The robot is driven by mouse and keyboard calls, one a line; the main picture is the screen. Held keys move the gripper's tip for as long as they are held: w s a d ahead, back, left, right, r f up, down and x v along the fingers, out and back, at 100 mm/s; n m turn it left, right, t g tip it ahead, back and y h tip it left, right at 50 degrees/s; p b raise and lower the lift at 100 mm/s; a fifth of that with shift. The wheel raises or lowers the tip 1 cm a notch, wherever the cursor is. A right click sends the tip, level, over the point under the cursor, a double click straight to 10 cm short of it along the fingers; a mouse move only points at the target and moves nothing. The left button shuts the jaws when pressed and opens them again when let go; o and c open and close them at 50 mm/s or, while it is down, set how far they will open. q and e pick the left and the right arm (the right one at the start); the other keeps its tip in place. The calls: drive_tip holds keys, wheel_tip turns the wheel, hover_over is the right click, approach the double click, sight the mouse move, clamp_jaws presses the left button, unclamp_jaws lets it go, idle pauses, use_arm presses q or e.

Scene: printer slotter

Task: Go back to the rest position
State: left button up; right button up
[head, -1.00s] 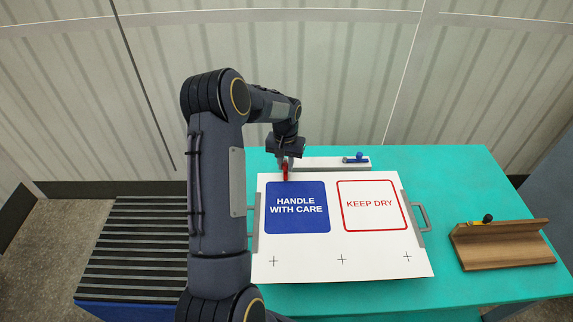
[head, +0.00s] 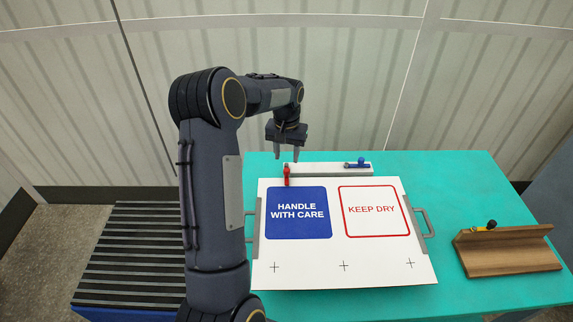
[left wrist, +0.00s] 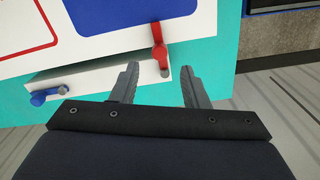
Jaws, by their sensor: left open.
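My left gripper (head: 286,155) is open and empty, raised above the back edge of the table near the red lever (head: 287,174). In the left wrist view its two fingers (left wrist: 160,85) are spread apart, with the red lever (left wrist: 158,38) beyond them and not touched. The right gripper is in neither view.
A white board (head: 345,272) with a blue HANDLE WITH CARE label and a red-framed KEEP DRY label lies on the teal table (head: 470,190). A blue lever (head: 361,161) is on the bar behind it. A wooden holder (head: 508,257) stands at right. A slatted rack (head: 130,255) is at left.

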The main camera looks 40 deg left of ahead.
use_arm(q)
drive_tip(key=shift+r, duration=0.7)
drive_tip(key=shift+r, duration=0.1)
drive_tip(key=s+d+r+m+t+h, duration=0.1)
drive_tip(key=s+d+r+t, duration=0.2)
drive_tip(key=s+d+r, duration=0.8)
drive_tip(key=s+d+f+m+t+h, duration=0.1)
drive_tip(key=s+d+m+t+h, duration=0.1)
drive_tip(key=s+d, duration=1)
drive_tip(key=s, duration=0.4)
drive_tip(key=shift+d+f+t+h, duration=0.15)
drive_tip(key=shift+f+t+h, duration=0.15)
drive_tip(key=shift+f+h, duration=0.1)
drive_tip(key=shift+s, duration=0.1)
drive_tip(key=shift+c, duration=0.4)
